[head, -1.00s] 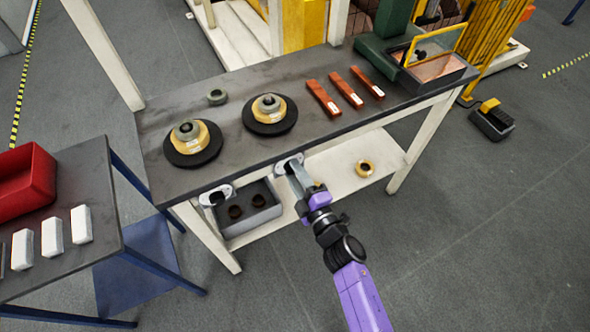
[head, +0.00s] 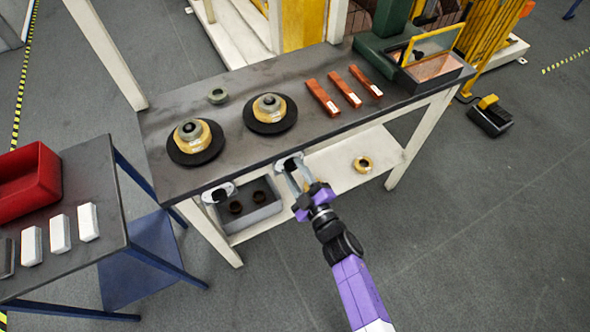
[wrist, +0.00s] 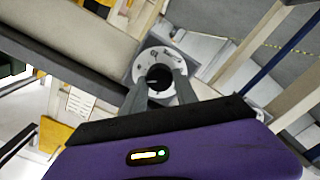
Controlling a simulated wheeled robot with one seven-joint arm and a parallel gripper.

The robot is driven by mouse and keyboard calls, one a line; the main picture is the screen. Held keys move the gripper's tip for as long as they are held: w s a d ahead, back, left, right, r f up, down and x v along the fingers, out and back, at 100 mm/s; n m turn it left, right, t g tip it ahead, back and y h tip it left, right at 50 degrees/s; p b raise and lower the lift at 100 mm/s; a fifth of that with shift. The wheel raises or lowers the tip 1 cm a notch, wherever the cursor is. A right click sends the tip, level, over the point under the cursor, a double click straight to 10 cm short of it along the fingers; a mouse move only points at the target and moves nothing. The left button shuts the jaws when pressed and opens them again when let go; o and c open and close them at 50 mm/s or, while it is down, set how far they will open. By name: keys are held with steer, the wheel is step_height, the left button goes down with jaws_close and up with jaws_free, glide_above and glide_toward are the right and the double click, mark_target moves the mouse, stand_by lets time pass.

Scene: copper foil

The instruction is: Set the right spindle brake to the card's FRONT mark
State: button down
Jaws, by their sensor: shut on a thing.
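The right spindle brake is a black knob (wrist: 158,77) on a pale round plate (wrist: 148,60) with small dark marks, on the bench's front edge; the plate also shows in the head view (head: 284,161). My gripper (head: 292,176) is at this plate, its two grey fingers on either side of the knob, shut on it. The fingers and purple body hide the plate's lower part. The marks are too small to read. A white card with printed lines (wrist: 80,103) shows at left in the wrist view; its text is unreadable.
The left brake plate (head: 213,195) is further left on the same bench edge. Two spindles with black discs (head: 194,157) (head: 285,126) stand on the bench (head: 235,160). Below are a grey bin (head: 262,213) and a brass ring (head: 362,164) on the shelf.

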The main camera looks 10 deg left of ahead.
steer(key=shift+f, duration=0.1)
steer(key=c, duration=0.9)
jaws_free()
steer(key=shift+c, duration=0.2)
steer(key=p+v, duration=0.1)
steer(key=v, duration=0.6)
steer(key=shift+s+d, duration=0.25)
steer(key=shift+s, duration=0.1)
